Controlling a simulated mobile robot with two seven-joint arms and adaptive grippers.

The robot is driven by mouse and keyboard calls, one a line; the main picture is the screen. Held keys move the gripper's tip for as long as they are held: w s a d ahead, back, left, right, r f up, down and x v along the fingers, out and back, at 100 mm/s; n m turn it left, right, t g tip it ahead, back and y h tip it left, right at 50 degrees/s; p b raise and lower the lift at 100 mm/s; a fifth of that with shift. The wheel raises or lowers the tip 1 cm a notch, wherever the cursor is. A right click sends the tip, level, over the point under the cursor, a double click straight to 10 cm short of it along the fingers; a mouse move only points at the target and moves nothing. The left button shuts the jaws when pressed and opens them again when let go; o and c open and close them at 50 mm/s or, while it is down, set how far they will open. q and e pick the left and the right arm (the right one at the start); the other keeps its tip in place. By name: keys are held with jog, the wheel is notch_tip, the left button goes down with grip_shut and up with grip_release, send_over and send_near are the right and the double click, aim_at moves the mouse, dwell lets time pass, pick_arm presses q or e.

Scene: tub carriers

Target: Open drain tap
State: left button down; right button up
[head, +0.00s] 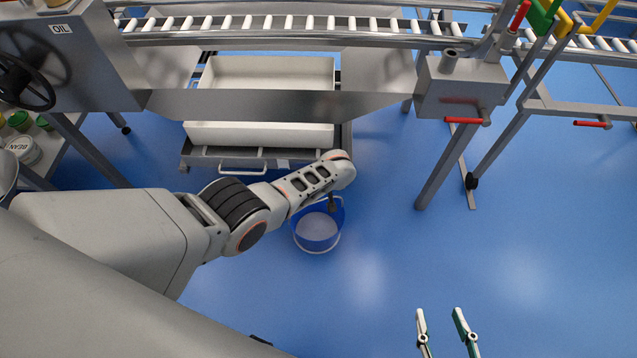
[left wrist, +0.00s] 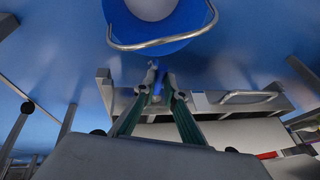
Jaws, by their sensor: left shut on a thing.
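A drain tap with a red handle (head: 462,120) sits low on the steel box (head: 462,85) at the right end of the trough. A blue bucket (head: 318,229) with a wire bail is below my left arm; it also shows in the left wrist view (left wrist: 190,22). My left gripper (left wrist: 158,92) is shut on a small blue part beside the bucket; how that part joins it is unclear. The left fingers are mostly hidden in the head view. My right gripper (head: 440,315) is open and empty at the bottom, far from the tap.
A cream tray (head: 265,133) sits on a low cart (head: 222,160) under the trough. A steel leg (head: 447,160) stands right of the bucket. A second red lever (head: 590,124) is farther right. The blue floor at centre right is clear.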

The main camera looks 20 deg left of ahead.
pick_arm(q)
jog(key=shift+d, duration=0.1)
jog(key=c, duration=2.4)
grip_release()
jog(key=shift+o, duration=0.2)
jog(key=v, duration=1.2)
